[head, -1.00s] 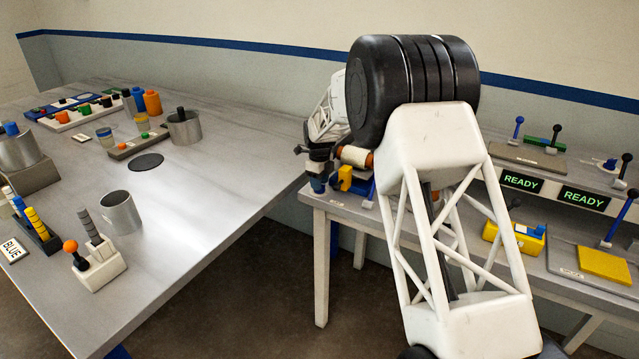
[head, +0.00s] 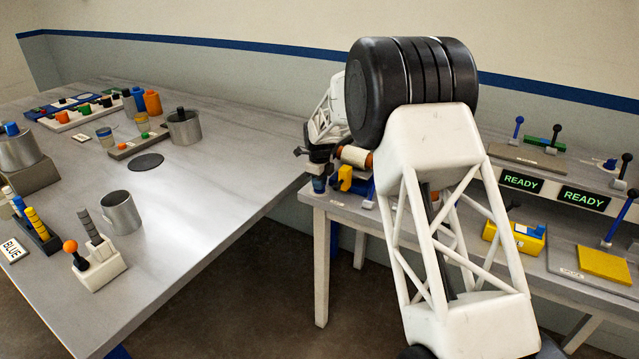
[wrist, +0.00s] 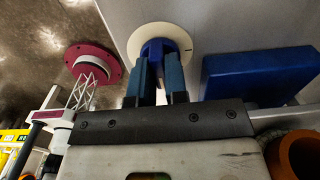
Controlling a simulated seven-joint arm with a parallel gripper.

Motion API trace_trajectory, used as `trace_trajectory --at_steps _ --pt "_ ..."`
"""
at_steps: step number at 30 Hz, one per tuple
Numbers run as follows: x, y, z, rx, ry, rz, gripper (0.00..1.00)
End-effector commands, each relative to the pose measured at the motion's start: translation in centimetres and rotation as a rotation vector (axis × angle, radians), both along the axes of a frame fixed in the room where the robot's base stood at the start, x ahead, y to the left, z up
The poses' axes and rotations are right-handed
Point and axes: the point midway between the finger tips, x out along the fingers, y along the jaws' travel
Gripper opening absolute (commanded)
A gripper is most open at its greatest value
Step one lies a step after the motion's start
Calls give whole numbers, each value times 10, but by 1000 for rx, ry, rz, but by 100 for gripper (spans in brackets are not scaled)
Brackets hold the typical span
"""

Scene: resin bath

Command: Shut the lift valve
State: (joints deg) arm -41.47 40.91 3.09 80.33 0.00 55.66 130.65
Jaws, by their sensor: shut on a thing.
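In the wrist view, a blue knob (wrist: 154,48) stands at the middle of a round white dial (wrist: 178,34) with a dark mark at its right edge. I take this knob to be the lift valve; I can read no label on it. My gripper (wrist: 155,68) has its two blue-grey fingers shut on the knob, one on each side. In the head view my gripper (head: 319,184) is small, at the left end of the right bench, and the knob cannot be made out there.
In the wrist view, a blue block (wrist: 258,72) lies just right of the dial and an orange ring (wrist: 295,152) is at lower right. In the head view, a yellow part (head: 345,178) stands close right of my gripper. The left table (head: 215,215) has free room at its middle.

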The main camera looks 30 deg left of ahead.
Motion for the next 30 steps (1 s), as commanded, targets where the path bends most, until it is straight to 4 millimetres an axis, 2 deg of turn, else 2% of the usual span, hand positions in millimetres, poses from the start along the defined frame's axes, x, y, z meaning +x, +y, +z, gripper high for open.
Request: trace_trajectory --at_steps 11,30 --pt "0 0 0 0 0 154 0" --pt "0 0 1 0 0 731 0"
